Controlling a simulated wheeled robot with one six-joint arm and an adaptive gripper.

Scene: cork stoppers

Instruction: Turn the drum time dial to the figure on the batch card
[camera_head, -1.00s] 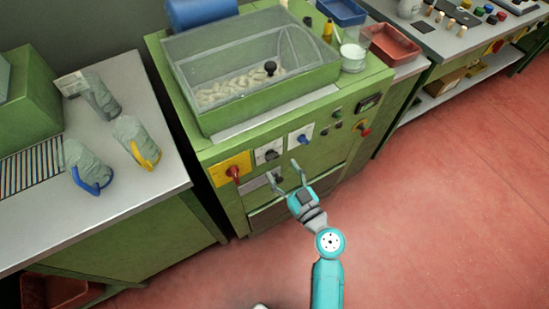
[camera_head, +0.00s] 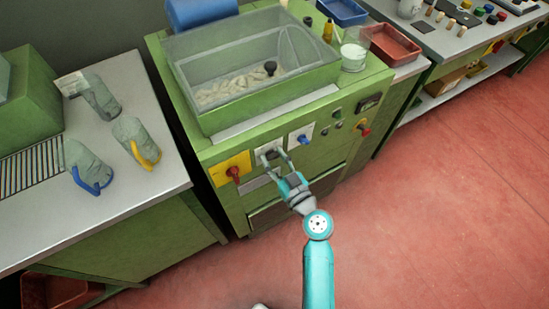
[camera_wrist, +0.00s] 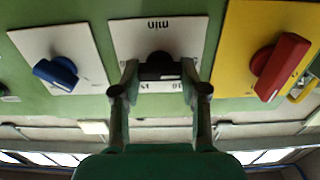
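The drum time dial is a black knob (camera_head: 270,154) on a white plate marked "min" (camera_wrist: 158,30), on the front of the green machine. It also shows in the wrist view (camera_wrist: 160,66), where the plate appears upside down and the fingers cover some markings. My gripper (camera_head: 275,159) is at the dial, one finger on each side of the knob. In the wrist view my gripper (camera_wrist: 160,75) looks open, with small gaps beside the knob. A white card (camera_head: 71,84) stands by the bags on the left bench; its print is too small to read.
A red switch on a yellow plate (camera_head: 234,172) and a blue knob (camera_head: 302,139) flank the dial closely. A red button (camera_head: 364,128) is farther right. The clear-lidded drum housing (camera_head: 250,70) is above. The red floor in front is open.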

